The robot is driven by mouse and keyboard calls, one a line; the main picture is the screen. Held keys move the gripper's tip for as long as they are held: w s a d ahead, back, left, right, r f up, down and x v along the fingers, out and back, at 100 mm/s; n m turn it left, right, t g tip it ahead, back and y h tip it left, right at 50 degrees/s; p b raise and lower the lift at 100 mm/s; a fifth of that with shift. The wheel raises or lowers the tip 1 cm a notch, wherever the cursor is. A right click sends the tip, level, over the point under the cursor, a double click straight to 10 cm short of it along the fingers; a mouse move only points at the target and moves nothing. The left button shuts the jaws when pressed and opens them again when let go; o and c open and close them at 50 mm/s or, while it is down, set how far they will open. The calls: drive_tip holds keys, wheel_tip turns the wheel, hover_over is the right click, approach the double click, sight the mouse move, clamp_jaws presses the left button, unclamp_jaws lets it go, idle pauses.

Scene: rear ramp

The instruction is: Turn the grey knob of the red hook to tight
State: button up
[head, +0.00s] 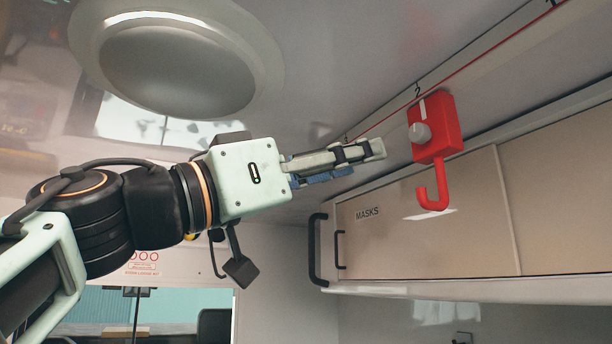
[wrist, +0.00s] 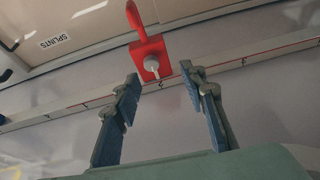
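In the wrist view the red hook (wrist: 150,50) is ahead and the knob (wrist: 151,64) lies beyond and between the fingertips. The two fingers (wrist: 161,84) are spread with nothing between them. The knob's setting cannot be read.
A cabinet marked MASKS (head: 420,225) with a dark handle (head: 314,250) stands below and behind the hook. A numbered rail (wrist: 75,104) runs along the ceiling beside the hook. A round ceiling lamp (head: 178,72) is above my arm.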

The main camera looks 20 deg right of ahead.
sight(415, 135)
drive_tip(key=shift+g+h, duration=0.3)
drive_tip(key=shift+g, duration=0.1)
drive_tip(key=p+x, duration=0.1)
drive_tip(key=x, duration=0.2)
drive_tip(key=s+p+x, duration=0.1)
drive_tip(key=x, duration=0.3)
drive_tip(key=p+x, duration=0.1)
drive_tip(key=x, duration=0.2)
drive_tip(key=shift+s+d+r, duration=0.15)
drive_tip(key=shift+s+r, duration=0.15)
drive_tip(key=shift+r, duration=0.1)
clamp_jaws()
